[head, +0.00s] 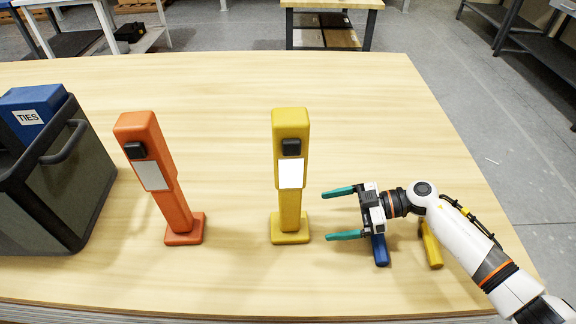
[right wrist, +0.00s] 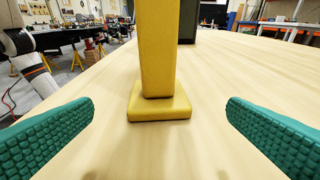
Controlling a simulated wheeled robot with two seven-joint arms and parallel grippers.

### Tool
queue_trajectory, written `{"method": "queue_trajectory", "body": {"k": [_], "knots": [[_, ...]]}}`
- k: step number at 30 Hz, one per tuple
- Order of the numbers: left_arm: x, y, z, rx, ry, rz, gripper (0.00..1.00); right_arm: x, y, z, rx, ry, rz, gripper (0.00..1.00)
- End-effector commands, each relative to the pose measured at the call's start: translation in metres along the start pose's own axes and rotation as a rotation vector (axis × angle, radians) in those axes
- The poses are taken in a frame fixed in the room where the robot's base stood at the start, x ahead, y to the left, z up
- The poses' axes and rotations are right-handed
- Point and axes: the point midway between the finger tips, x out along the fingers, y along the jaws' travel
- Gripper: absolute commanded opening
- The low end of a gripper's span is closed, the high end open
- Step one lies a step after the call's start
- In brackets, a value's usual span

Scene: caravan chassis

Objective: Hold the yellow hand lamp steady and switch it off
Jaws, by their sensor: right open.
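The yellow hand lamp (head: 291,208) stands upright on its square base near the middle of the table. A black switch (head: 291,147) sits high on its front, above a bright white panel (head: 291,174); I cannot tell the switch's position. My right gripper (head: 328,215) is open and empty to the right of the lamp, its teal fingers pointing at the lower post, apart from it. In the right wrist view the lamp's post and base (right wrist: 160,85) show between and beyond the fingers; its top is out of frame. My left gripper is not in view.
A similar orange lamp (head: 172,195) stands to the left, its panel duller. A dark bin (head: 75,190) with a blue box marked TIES (head: 28,115) is at the far left. A blue object (head: 380,250) and a yellow one (head: 432,248) lie partly under my right arm. The table behind is clear.

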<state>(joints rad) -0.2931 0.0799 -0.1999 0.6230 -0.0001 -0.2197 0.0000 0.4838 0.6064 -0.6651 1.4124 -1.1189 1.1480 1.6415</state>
Motion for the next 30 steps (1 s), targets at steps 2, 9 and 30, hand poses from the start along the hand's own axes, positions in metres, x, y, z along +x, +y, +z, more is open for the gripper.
{"method": "queue_trajectory", "body": {"k": [2,9,30], "knots": [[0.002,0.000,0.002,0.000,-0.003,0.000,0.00,0.004,0.001,-0.001,0.000,-0.001,0.001,0.97],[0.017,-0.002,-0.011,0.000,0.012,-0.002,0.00,0.031,0.001,-0.003,-0.003,-0.003,0.002,0.97],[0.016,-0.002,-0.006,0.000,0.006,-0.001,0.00,0.100,0.000,0.001,-0.001,-0.001,0.000,0.97]]}}
